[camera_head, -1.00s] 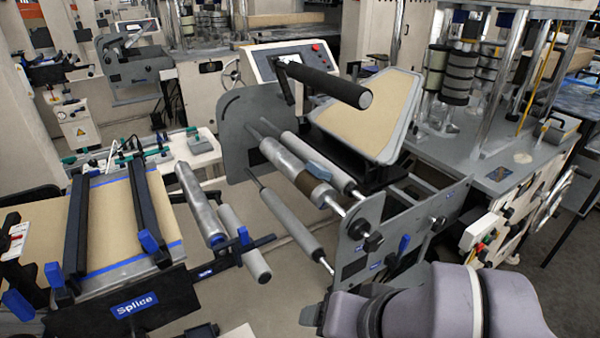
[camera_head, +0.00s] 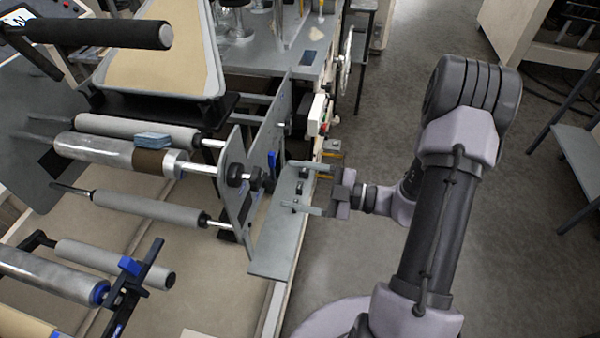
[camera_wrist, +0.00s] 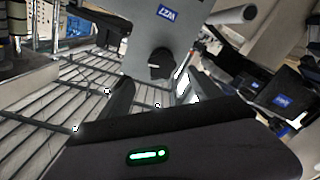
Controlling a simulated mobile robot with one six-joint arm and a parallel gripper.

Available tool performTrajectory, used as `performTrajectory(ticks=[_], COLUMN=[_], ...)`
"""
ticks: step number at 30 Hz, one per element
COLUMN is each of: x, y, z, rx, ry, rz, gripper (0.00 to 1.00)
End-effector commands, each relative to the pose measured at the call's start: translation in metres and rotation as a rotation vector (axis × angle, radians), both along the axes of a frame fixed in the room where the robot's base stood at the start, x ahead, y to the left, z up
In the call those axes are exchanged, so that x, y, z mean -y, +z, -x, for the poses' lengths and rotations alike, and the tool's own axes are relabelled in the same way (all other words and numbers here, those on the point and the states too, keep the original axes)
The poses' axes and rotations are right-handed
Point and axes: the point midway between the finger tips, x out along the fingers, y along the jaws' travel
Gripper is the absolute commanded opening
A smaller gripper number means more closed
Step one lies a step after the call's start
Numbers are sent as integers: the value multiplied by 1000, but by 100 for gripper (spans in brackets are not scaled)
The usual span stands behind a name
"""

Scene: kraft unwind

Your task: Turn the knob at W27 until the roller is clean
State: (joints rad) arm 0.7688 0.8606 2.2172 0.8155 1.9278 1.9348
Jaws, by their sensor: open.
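A metal roller (camera_head: 95,150) lies across the machine, with a brown stained band (camera_head: 150,162) near its right end. A blue pad (camera_head: 152,140) sits at the top of that band. A black knob (camera_head: 237,175) is at the grey side plate, near the roller's end. The wrist view shows a black knob (camera_wrist: 158,67) on a grey plate under a small blue label (camera_wrist: 166,12), whose text I cannot read surely. My gripper (camera_head: 303,186) is open and empty, right of the plate. In the wrist view its fingers (camera_wrist: 152,90) point towards the knob, apart from it.
A blue lever (camera_head: 272,165) is close to the knob on the plate side. Grey rollers (camera_head: 150,207) run beside the stained one. Open floor (camera_head: 345,240) lies to the right of the machine.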

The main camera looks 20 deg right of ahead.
Motion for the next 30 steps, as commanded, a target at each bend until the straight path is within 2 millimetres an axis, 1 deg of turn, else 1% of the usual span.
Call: performTrajectory(ticks=[7, 8, 9, 15, 20, 27, 29, 30], x=[-38, -43, -49, -71, -78, -78, -78, -78], y=[-3, -3, 1, 3, 1, 0, 0, 0], z=[-24, -28, -32, -48, -54, -54, -54, -54], rx=[3, 4, 2, 4, 5, 5, 5, 5], ry=[11, 10, 12, 10, 9, 9, 9, 9], rz=[6, 6, 5, 6, 7, 8, 8, 8], gripper=[75, 75, 75, 75, 75, 75, 63, 55])
